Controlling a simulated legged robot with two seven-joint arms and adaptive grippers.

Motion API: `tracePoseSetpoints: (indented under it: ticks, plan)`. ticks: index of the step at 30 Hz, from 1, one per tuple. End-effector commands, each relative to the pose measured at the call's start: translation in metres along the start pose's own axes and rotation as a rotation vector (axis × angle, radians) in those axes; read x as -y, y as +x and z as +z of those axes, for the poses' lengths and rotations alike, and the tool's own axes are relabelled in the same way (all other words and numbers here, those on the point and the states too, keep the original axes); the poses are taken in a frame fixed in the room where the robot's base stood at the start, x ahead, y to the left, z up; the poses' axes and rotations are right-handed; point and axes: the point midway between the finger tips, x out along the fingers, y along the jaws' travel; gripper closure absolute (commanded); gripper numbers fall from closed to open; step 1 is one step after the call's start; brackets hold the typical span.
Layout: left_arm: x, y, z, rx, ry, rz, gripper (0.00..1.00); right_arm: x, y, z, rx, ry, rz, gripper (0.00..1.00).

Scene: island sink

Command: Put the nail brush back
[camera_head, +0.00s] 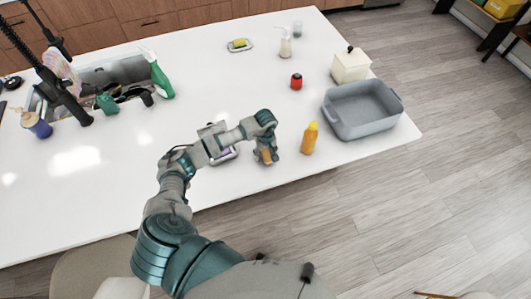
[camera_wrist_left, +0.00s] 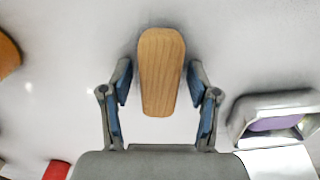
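The nail brush has a plain wooden top (camera_wrist_left: 160,72) and lies on the white counter. My left gripper (camera_wrist_left: 158,82) is over it, open, with one finger on each side and a small gap to the wood on both sides. In the head view the left gripper (camera_head: 266,148) points down at the brush (camera_head: 266,157), which it partly hides. A grey holder (camera_wrist_left: 240,118) with a purple thing in it is to the right in the wrist view. In the head view this holder (camera_head: 228,156) is just left of the gripper, partly behind my arm. My right gripper is not in view.
A yellow-orange bottle (camera_head: 309,138) stands close right of the left gripper. The sink, with a green spray bottle (camera_head: 158,78), is at left. The middle counter is clear.

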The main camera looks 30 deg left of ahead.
Motion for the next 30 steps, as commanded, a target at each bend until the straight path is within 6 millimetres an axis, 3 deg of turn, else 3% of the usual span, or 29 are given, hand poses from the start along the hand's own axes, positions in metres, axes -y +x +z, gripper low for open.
tracePoseSetpoints:
  ticks: [8, 21, 30]
  plan:
    - [-0.001, -0.015, -0.002, -0.004, 0.001, 0.002, 0.39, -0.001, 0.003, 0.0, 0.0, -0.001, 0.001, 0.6]
    - [-0.001, -0.105, -0.001, -0.003, 0.001, 0.003, 0.39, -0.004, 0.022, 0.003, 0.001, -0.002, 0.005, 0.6]
    - [0.0, -0.122, 0.0, 0.0, -0.001, -0.001, 0.39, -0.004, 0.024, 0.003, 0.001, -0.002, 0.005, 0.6]
